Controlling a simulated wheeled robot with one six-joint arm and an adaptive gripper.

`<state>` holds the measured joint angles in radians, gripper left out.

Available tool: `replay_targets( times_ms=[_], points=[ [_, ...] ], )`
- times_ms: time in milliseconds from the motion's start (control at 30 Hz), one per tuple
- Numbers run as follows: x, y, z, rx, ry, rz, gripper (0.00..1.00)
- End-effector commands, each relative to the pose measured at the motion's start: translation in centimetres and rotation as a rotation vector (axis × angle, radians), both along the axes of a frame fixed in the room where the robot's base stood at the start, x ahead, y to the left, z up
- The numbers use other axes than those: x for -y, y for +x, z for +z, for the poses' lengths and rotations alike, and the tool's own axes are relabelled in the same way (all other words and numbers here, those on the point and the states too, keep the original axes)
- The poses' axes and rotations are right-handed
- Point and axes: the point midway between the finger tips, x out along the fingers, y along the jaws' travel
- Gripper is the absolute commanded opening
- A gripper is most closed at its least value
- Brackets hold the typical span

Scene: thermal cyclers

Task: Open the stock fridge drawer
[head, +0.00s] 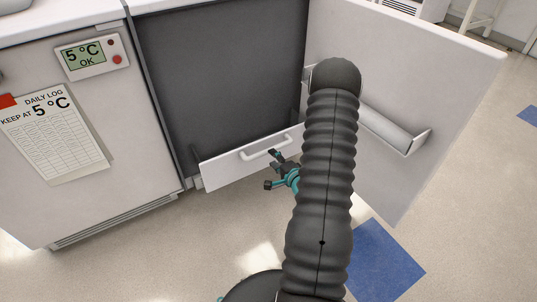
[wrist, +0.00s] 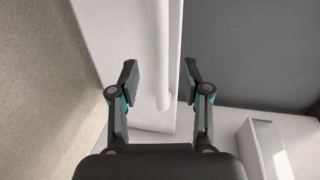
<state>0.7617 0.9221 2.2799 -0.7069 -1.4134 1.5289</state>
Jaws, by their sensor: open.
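The stock fridge drawer (head: 222,175) has a low white front at the bottom of the dark, open fridge compartment (head: 215,75). Its white bar handle (head: 250,155) is on the front's face. My gripper (head: 271,168) is open beside the handle, partly hidden behind my dark arm. In the wrist view my open gripper (wrist: 160,66) has one finger on each side of the handle (wrist: 162,45), with visible gaps. I cannot tell how deep the handle sits between the fingers. The right end of the drawer front is hidden by my arm in the head view.
The fridge door (head: 445,80) stands wide open on the right, with a white shelf (head: 410,140) on its inner side. On the left is a closed white unit with a display (head: 92,56) reading 5 °C OK and a daily log sheet (head: 55,135). The floor (head: 190,245) before the drawer is clear.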

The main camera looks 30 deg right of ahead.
Motion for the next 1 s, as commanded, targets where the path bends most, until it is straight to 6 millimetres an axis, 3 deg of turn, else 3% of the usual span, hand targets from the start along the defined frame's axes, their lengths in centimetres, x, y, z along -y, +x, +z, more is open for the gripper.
replay_targets(
  times_ms=[100,333,1000],
  points=[
    [0.0,-2.4,0.4,-0.002,0.002,-0.005,0.47],
    [-0.2,-5.0,1.0,-0.001,0.001,-0.002,0.47],
    [-0.3,-5.6,1.1,0.0,0.0,0.0,0.47]
  ],
)
